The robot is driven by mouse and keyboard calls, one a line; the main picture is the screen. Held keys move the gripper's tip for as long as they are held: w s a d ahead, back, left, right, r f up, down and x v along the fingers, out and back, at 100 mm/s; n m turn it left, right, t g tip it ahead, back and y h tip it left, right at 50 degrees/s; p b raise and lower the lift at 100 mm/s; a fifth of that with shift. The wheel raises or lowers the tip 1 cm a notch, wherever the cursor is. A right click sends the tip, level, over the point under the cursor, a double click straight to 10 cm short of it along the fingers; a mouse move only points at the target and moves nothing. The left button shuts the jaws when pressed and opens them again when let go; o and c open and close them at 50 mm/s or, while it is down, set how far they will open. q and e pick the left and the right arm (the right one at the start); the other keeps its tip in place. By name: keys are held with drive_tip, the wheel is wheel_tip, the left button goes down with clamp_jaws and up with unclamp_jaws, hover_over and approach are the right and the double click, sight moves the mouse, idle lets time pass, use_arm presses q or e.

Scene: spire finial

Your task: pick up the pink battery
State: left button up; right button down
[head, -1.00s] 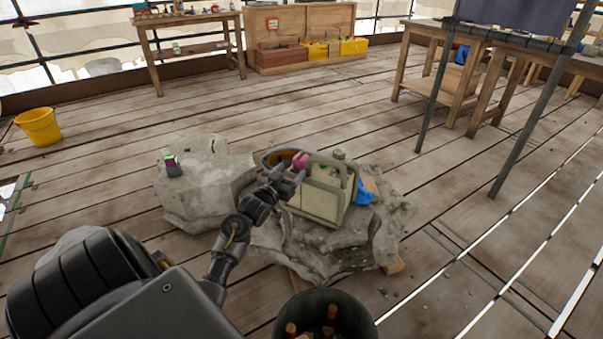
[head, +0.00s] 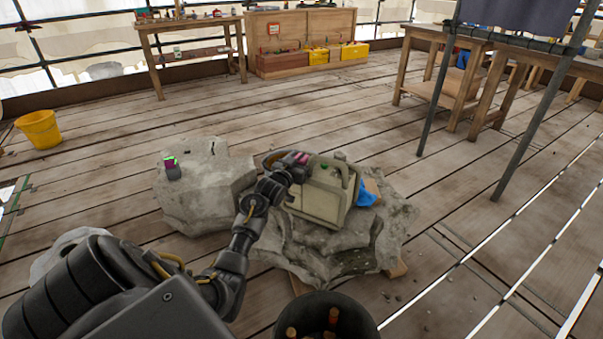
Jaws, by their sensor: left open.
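A small pink object (head: 301,157), which looks like the pink battery, shows at the upper left edge of the beige tool carrier (head: 318,195) on the right stone block. My left gripper (head: 293,166) is open, right beside the pink object and partly in front of it. I cannot tell whether the fingers are around it or touching it. My arm hides part of the dark round bowl (head: 270,157) behind. My right gripper is not in view.
A dark device with pink and green parts (head: 172,168) stands on the left stone block (head: 215,185). A blue cloth (head: 367,194) lies right of the carrier. A dark bucket (head: 360,318) stands in front. Open plank floor surrounds the blocks.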

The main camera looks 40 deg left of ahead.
use_arm(q)
drive_tip(key=c, duration=1.2)
drive_tip(key=shift+r, duration=0.15)
